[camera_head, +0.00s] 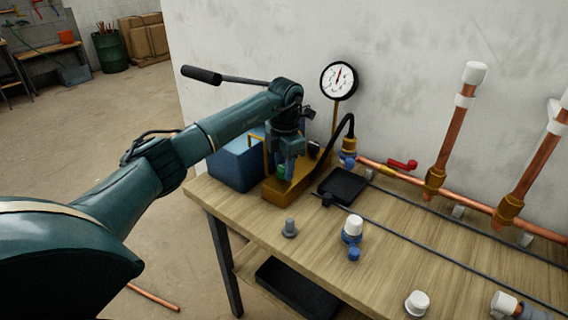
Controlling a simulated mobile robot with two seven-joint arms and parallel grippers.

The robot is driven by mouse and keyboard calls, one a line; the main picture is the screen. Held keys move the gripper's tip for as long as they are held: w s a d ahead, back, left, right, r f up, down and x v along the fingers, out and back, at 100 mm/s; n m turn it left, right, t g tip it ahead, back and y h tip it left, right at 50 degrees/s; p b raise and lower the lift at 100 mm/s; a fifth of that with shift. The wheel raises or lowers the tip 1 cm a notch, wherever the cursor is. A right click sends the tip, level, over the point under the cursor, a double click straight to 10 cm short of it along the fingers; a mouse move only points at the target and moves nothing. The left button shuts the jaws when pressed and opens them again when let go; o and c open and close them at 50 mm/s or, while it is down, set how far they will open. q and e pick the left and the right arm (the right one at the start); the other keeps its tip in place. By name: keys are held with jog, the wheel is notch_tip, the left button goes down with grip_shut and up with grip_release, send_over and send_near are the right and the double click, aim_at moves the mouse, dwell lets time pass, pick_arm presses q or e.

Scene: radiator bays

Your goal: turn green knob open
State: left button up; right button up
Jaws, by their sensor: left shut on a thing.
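The green knob (281,170) sits low on an ochre hand pump (272,190) at the left end of the workbench. Only a small green patch of it shows beside my gripper. My left gripper (289,166) reaches down from above and is shut on the green knob. The fingertips partly hide the knob, so its turn cannot be read. The right gripper is out of view.
The pump's black-gripped lever (202,75) sticks out left behind my arm. A blue tank (236,165) stands beside the pump. A black hose (343,136) runs to copper pipes (470,204) and a gauge (338,79). White-capped fittings (353,226) stand on the workbench (330,268).

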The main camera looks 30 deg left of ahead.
pick_arm(q)
jog(key=shift+r+n+p, duration=0.15)
jog(key=shift+n+p, duration=0.4)
jog(key=shift+n, duration=0.65)
jog(key=n+p, duration=0.1)
jog(key=n, duration=0.2)
jog(key=shift+n, duration=0.3)
jog(key=shift+n+p, duration=0.65)
jog(key=shift+n, duration=0.25)
jog(key=n+p, duration=0.1)
jog(key=n, duration=0.1)
jog(key=shift+n, duration=0.4)
jog(key=n+p, duration=0.1)
jog(key=n, duration=0.1)
jog(key=shift+n, duration=0.3)
jog(key=n+p, duration=0.1)
jog(key=n, duration=0.2)
jog(key=shift+w+n+g+p, duration=0.1)
jog(key=shift+n+g+p, duration=0.2)
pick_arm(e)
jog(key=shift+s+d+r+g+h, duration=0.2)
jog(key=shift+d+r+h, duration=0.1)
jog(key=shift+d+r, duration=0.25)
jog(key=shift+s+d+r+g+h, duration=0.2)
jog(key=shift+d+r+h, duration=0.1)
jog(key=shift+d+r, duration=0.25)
pick_arm(q)
jog(key=shift+n, duration=0.3)
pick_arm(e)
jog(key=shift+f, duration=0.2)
